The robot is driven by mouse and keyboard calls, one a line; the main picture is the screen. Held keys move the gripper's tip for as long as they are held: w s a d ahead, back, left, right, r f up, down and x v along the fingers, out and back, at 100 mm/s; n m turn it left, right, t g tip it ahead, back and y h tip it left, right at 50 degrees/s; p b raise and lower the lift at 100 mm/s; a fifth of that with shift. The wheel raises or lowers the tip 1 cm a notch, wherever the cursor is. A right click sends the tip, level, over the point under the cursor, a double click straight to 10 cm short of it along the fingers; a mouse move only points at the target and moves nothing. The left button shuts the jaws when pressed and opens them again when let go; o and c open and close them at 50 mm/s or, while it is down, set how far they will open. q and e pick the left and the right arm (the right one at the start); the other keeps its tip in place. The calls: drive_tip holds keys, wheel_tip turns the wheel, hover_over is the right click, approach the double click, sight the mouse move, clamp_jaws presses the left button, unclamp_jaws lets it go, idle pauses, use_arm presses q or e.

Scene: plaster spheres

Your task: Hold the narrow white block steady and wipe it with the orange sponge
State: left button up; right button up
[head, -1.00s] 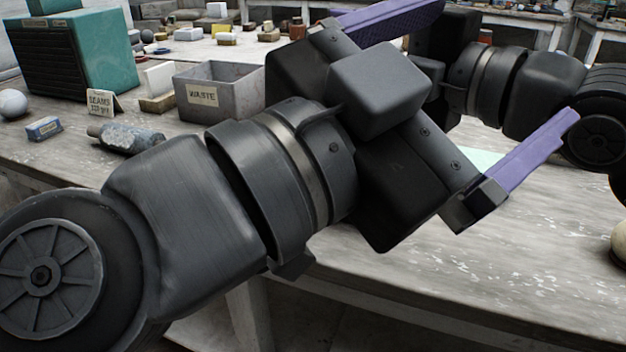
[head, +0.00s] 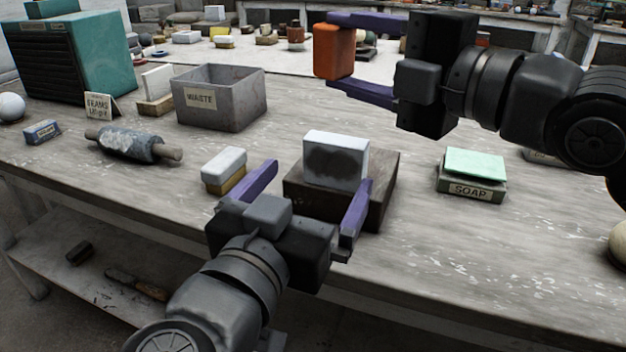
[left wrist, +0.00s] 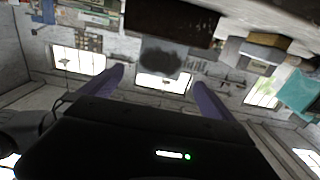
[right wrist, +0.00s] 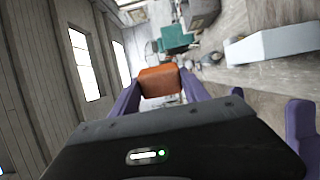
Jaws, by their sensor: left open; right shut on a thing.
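The narrow white block (head: 350,146) has a dark smudge on its front face and stands upright on a dark brown wooden base (head: 379,205). My left gripper (head: 308,196) is open, its purple fingers low in front of the block, one towards each side, with no clear contact. The smudge also shows between its fingers in the left wrist view (left wrist: 163,58). My right gripper (head: 345,55) is shut on the orange sponge (head: 333,52), held in the air above and behind the block. The sponge also shows between the fingers in the right wrist view (right wrist: 160,80).
A soap box with a green top (head: 472,170) lies right of the base. A yellow-and-white block (head: 223,170) lies close left of my left gripper. The grey waste bin (head: 222,98), a rolling pin (head: 130,145) and a teal cabinet (head: 95,55) stand further left.

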sight(342, 142)
use_arm(q)
drive_tip(key=shift+w, duration=0.1)
drive_tip(key=x, duration=1.2)
drive_tip(key=shift+c, duration=0.2)
drive_tip(key=c, duration=2)
drive_tip(key=o, duration=2)
drive_tip(key=shift+o, duration=0.2)
